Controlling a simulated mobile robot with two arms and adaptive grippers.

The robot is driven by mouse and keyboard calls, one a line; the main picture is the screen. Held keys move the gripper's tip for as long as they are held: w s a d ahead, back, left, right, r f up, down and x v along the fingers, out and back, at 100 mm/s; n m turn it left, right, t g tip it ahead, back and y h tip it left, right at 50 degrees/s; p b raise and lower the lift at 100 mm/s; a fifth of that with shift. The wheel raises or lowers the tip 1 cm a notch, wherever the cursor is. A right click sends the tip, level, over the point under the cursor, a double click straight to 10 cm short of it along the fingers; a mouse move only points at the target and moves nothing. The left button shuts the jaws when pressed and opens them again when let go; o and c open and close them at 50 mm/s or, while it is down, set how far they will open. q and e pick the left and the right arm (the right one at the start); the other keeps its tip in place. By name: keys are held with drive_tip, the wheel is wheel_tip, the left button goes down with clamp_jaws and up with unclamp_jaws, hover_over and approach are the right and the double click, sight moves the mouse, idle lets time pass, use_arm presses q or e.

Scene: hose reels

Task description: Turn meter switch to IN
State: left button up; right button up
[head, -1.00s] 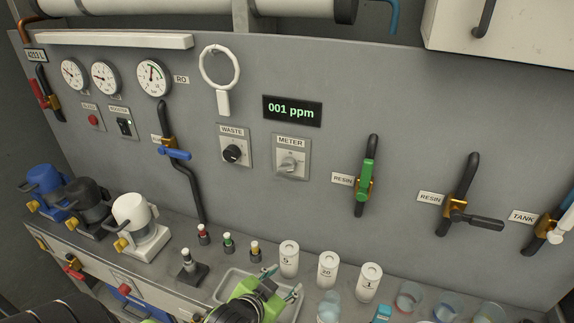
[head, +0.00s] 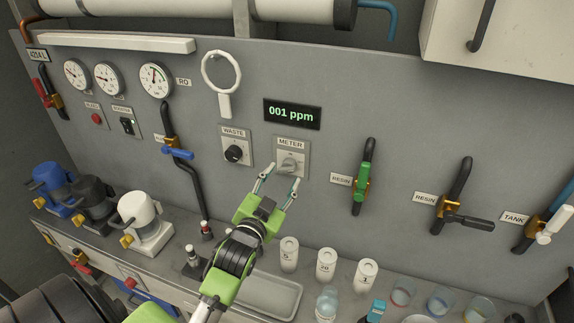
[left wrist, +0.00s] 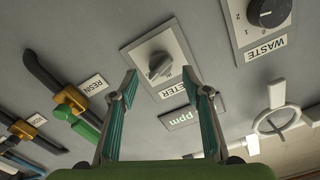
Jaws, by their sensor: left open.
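My right gripper is not in view.
The black WASTE knob (head: 233,153) sits left of the meter plate. The display (head: 292,113) above reads 001 ppm. A green-handled RESIN valve (head: 362,183) stands to the right. White cartridges (head: 326,263) and a tray (head: 268,293) stand on the bench below.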

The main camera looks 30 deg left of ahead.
sight(287, 171)
use_arm(q)
drive_tip(key=shift+p+x, duration=0.4)
drive_tip(key=shift+x, duration=1.75)
drive_tip(key=shift+d, duration=0.1)
drive_tip(key=c, duration=1.1)
